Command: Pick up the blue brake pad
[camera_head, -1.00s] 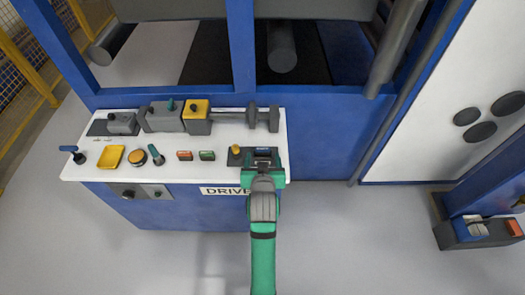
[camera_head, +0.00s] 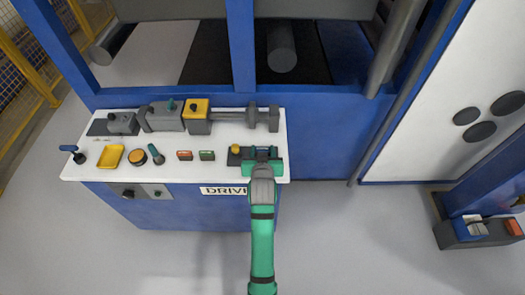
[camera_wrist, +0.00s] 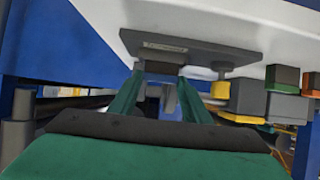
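My gripper (camera_head: 262,154) is at the right end of the white ledge, over a small dark plate (camera_head: 233,159). In the wrist view my two green fingers (camera_wrist: 160,80) stand apart, one on each side of a small dark block (camera_wrist: 158,67) against a grey plate (camera_wrist: 205,55). This block is where the brake pad seems to be, but its blue colour is not clear. In the head view my fingers cover most of it. I cannot tell whether the fingers touch its sides.
A yellow knob (camera_head: 235,148) sits close to the left of my gripper. Green (camera_head: 207,155) and red (camera_head: 184,155) blocks lie farther left. A grey shaft with discs (camera_head: 263,116) and a yellow-topped box (camera_head: 196,110) stand behind. The blue machine frame (camera_head: 325,130) rises behind the ledge.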

